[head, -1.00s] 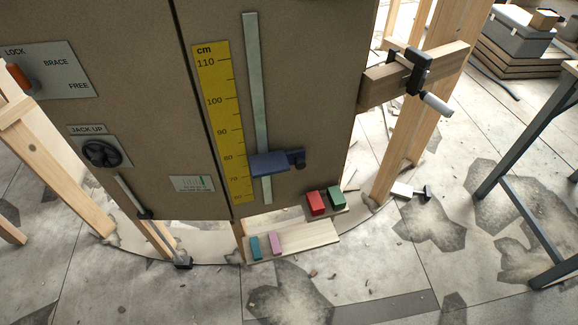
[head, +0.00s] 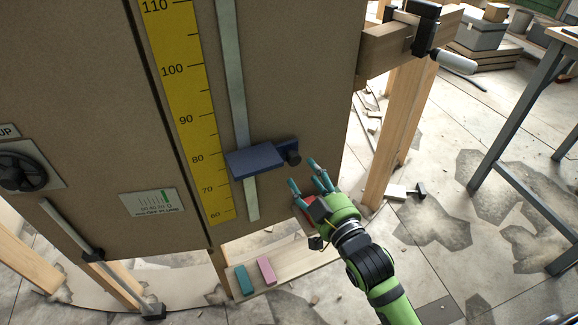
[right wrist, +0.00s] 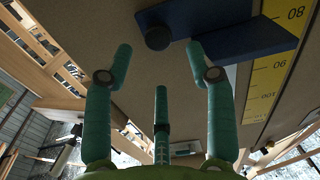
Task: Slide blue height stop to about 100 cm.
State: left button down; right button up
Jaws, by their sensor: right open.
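The blue height stop (head: 255,161) sits on a pale vertical rail (head: 235,85) on the brown panel, near the 80 mark of the yellow cm scale (head: 180,90). A dark round knob (head: 293,158) is at its right end. My right gripper (head: 305,176) is open and empty, just below and right of the knob, apart from the stop. In the right wrist view the stop (right wrist: 230,32) and its knob (right wrist: 157,37) lie beyond the spread teal fingers (right wrist: 158,62). My left gripper is not in view.
A wooden beam with a black clamp (head: 425,28) juts out at the upper right. A shelf below holds a teal block (head: 244,280) and a pink block (head: 266,270); a red block is partly hidden behind my gripper. The panel face above the stop is clear.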

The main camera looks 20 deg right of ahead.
aim_at(295, 161)
jog(key=w, duration=0.4)
jog(key=w+a, duration=0.1)
jog(key=w, duration=0.1)
jog(key=shift+w, duration=0.25)
grip_shut()
